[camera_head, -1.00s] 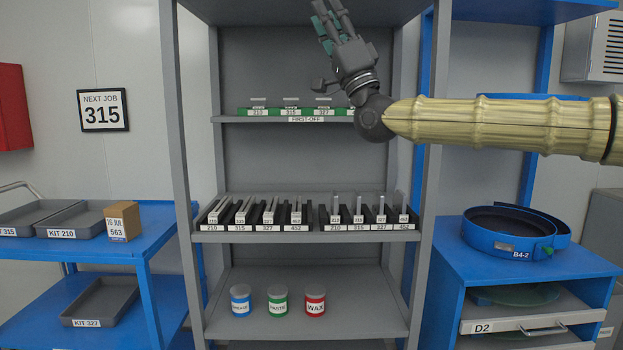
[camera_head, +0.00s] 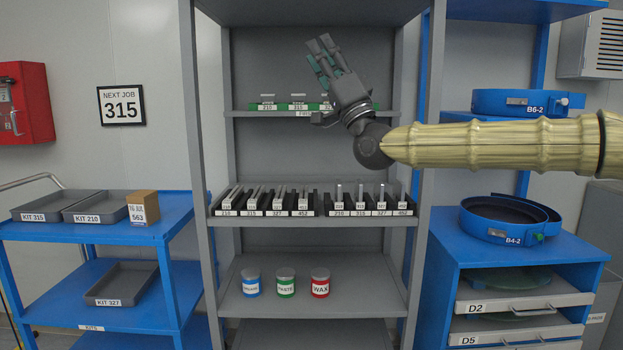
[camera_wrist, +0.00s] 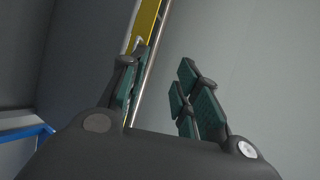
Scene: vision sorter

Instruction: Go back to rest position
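My gripper (camera_head: 324,52) is raised in front of the upper part of the grey shelf rack (camera_head: 205,170), with its fingers pointing up and slightly left. My arm reaches in from the right edge. In the wrist view my gripper (camera_wrist: 160,82) has its green-padded fingers apart, with nothing between them. It covers part of the green first-off holder (camera_head: 283,106) on the upper shelf behind it.
Slotted black holders (camera_head: 262,213) stand on the middle shelf, with three jars (camera_head: 286,286) below. A blue cart (camera_head: 100,229) with grey trays and a cardboard box (camera_head: 143,207) stands left. A blue cabinet (camera_head: 450,262) with ring-shaped bowls (camera_head: 510,222) stands right.

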